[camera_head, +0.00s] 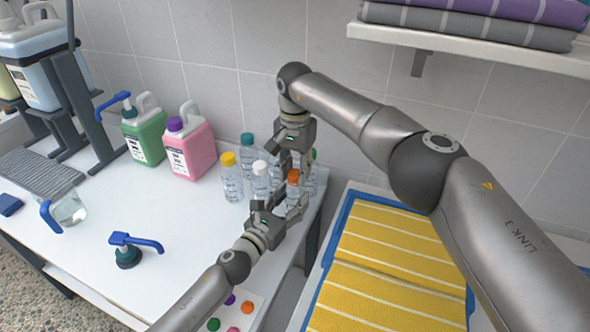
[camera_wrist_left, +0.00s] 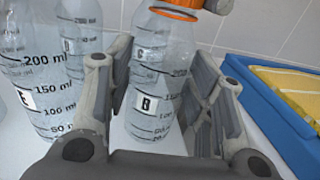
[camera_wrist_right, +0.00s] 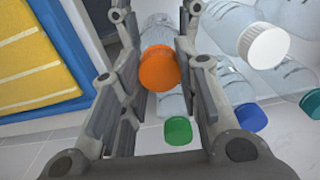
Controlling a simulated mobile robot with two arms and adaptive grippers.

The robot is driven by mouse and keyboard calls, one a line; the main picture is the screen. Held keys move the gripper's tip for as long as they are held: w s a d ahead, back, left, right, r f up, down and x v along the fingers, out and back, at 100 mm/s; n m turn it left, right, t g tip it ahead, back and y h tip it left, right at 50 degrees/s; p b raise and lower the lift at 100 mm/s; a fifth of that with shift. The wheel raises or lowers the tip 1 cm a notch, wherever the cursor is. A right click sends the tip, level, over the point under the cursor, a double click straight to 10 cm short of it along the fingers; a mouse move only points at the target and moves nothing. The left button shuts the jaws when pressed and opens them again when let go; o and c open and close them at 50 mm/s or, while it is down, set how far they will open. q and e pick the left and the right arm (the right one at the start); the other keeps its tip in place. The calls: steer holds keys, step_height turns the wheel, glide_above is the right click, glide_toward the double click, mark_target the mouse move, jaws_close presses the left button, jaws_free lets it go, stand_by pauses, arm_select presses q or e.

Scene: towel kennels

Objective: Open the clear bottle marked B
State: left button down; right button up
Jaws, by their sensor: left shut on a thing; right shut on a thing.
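The clear bottle marked B (camera_wrist_left: 150,105) stands upright on the white counter, with its label showing in the left wrist view. My left gripper (camera_wrist_left: 160,110) is shut on its body from the sides. Its orange cap (camera_wrist_right: 158,68) is between the fingers of my right gripper (camera_wrist_right: 160,60), which is shut on it from above. In the head view the orange cap (camera_head: 293,176) shows between my left gripper (camera_head: 292,204) and my right gripper (camera_head: 290,160). I cannot tell whether the cap has turned on the neck.
Clear bottles with yellow (camera_head: 229,160), white (camera_head: 261,168) and teal (camera_head: 248,139) caps crowd close on the left; a green-capped one (camera_wrist_right: 177,130) is behind. Pink (camera_head: 190,148) and green (camera_head: 146,137) jugs stand further left. Yellow towels (camera_head: 385,265) lie in a blue-edged tray at right.

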mark_target(295, 173)
arm_select(q)
steer(key=shift+f, duration=0.1)
arm_select(e)
steer(key=shift+n, duration=0.3)
steer(key=shift+r, duration=0.15)
steer(key=shift+r, duration=0.95)
steer(key=shift+r, duration=2)
arm_select(q)
steer(key=c, duration=0.6)
jaws_free()
steer(key=shift+s, duration=0.1)
